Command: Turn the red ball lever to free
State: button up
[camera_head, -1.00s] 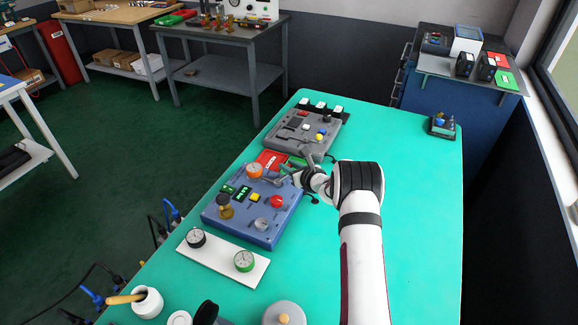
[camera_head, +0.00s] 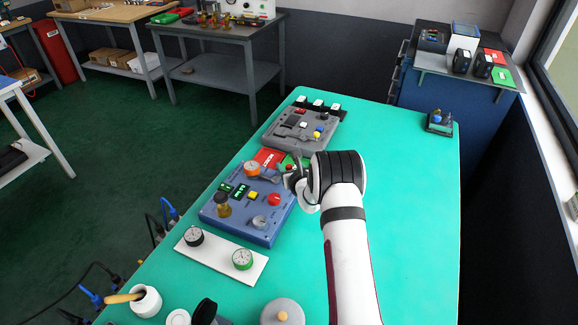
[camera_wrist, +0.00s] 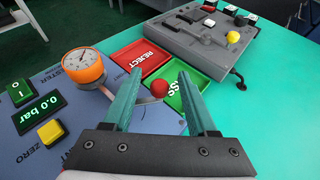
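The red ball (camera_wrist: 159,88) of the lever shows in the wrist view between the two teal fingers of my gripper (camera_wrist: 159,80). The fingers are open, with a gap on each side of the ball; I cannot tell how far above it they are. Part of a grey lever arm shows left of the left finger, near the orange-rimmed gauge (camera_wrist: 83,68). In the head view the lever belongs to the blue valve positioner panel (camera_head: 240,228), and my gripper (camera_head: 291,178) is over its far right corner. My wrist hides part of the lever there.
A red REJECT tray (camera_wrist: 143,57) and a green tray (camera_wrist: 190,92) lie just beyond the fingers. A grey panel (camera_head: 299,137) stands behind them. A white strip with gauges (camera_head: 218,258) is in front.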

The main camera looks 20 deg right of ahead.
jog(key=shift+s, duration=0.1)
jog(key=v, duration=1.5)
jog(key=shift+s+r, duration=0.25)
jog(key=shift+a, duration=0.1)
